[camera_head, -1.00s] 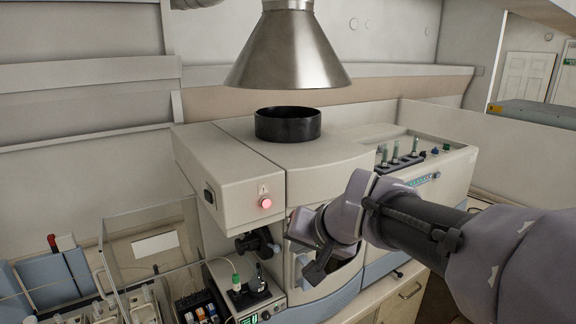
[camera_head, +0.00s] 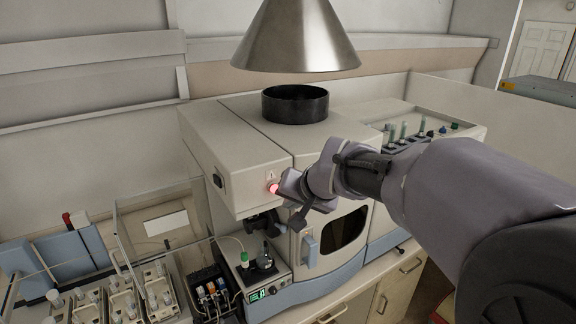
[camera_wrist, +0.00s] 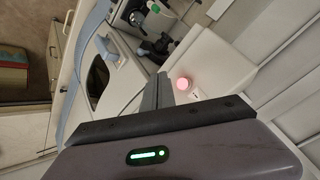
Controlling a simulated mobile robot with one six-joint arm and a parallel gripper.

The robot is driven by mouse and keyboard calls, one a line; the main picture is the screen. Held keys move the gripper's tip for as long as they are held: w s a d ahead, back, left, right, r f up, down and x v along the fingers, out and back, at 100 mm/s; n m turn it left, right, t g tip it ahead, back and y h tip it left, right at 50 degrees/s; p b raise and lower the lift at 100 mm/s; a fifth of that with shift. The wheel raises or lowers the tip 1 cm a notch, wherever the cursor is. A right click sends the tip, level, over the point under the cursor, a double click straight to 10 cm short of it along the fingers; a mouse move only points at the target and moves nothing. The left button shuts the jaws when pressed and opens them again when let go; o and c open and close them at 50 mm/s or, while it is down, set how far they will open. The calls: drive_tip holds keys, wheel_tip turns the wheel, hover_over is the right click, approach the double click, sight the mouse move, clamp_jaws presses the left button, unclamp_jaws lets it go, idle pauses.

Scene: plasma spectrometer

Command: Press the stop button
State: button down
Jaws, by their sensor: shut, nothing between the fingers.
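The stop button is a round pink-red lit button (camera_head: 273,189) on the front face of the beige spectrometer (camera_head: 225,150), below a small warning mark. My gripper (camera_head: 284,196) is just to the right of the button in the head view, close to the machine's front. The button also shows in the wrist view (camera_wrist: 184,84), right of my shut, empty fingers (camera_wrist: 157,88). A gap shows between fingers and button in that view. In the head view the fingertips are hard to make out, and I cannot tell the exact distance to the button.
A metal exhaust hood (camera_head: 297,40) hangs above a black ring (camera_head: 295,104) on the machine. A small instrument with a lit display (camera_head: 262,284) stands below. A clear-walled sampler (camera_head: 140,250) is at left. Vials (camera_head: 403,132) stand on the machine's right top.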

sight(274, 188)
drive_tip(key=shift+w+a+p, duration=0.2)
drive_tip(key=shift+w+a, duration=0.25)
drive_tip(key=shift+w, duration=0.2)
drive_tip(key=shift+w+a+p, duration=0.15)
drive_tip(key=shift+w+a, duration=0.3)
drive_tip(key=shift+w, duration=0.2)
drive_tip(key=shift+w, duration=0.1)
idle(1.0)
drive_tip(key=shift+w+a, duration=0.25)
drive_tip(key=shift+w+a, duration=0.25)
drive_tip(key=shift+w, duration=0.1)
idle(0.7)
drive_tip(key=shift+d, duration=0.1)
drive_tip(key=shift+s+d+b, duration=0.4)
drive_tip(key=shift+s+b, duration=0.1)
drive_tip(key=shift+s, duration=0.2)
